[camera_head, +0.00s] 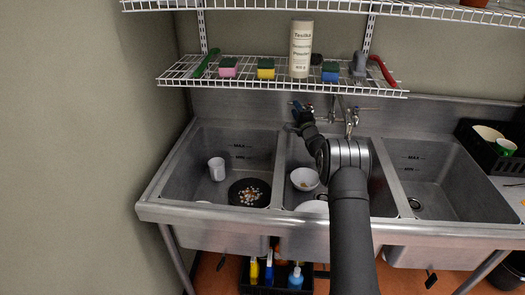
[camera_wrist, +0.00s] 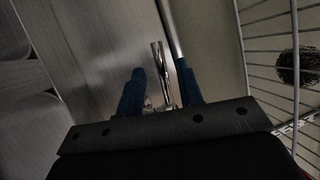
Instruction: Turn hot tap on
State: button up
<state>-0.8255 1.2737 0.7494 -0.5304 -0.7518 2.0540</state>
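The chrome tap (camera_head: 350,120) is mounted on the steel back wall above the middle sink basin. My gripper (camera_head: 298,106) is at the back wall, to the left of the tap body, with its blue fingertips near the wall. In the wrist view my gripper (camera_wrist: 161,82) is open, with one blue finger on each side. A chrome tap lever (camera_wrist: 158,62) shows between and just beyond the fingertips; I cannot tell whether a finger touches it. A longer chrome pipe (camera_wrist: 171,35) runs beside it near the right finger. Hot or cold markings cannot be seen.
A wire shelf (camera_head: 180,74) with sponges and a canister (camera_head: 301,48) hangs close above my gripper. A black dish rack (camera_head: 486,146) stands right.

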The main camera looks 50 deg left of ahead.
jog(key=s+v, duration=0.1)
jog(key=v, duration=1.2)
jog(key=s+r+n+g, duration=0.1)
jog(key=s+n+g, duration=0.7)
jog(key=s, duration=1.3)
jog(key=shift+a+n+g+h, duration=0.25)
jog(key=shift+n+g+h, duration=0.05)
jog(key=shift+n, duration=1.2)
jog(key=shift+s+r, duration=0.1)
jog(key=w+a+m+t, duration=0.2)
jog(key=w+m+t, duration=0.8)
jog(key=w, duration=1.3)
jog(key=shift+m+g, duration=0.5)
jog(key=shift+g, duration=0.2)
jog(key=x, duration=1.6)
jog(key=shift+a+r, duration=0.15)
jog(key=shift+a, duration=0.15)
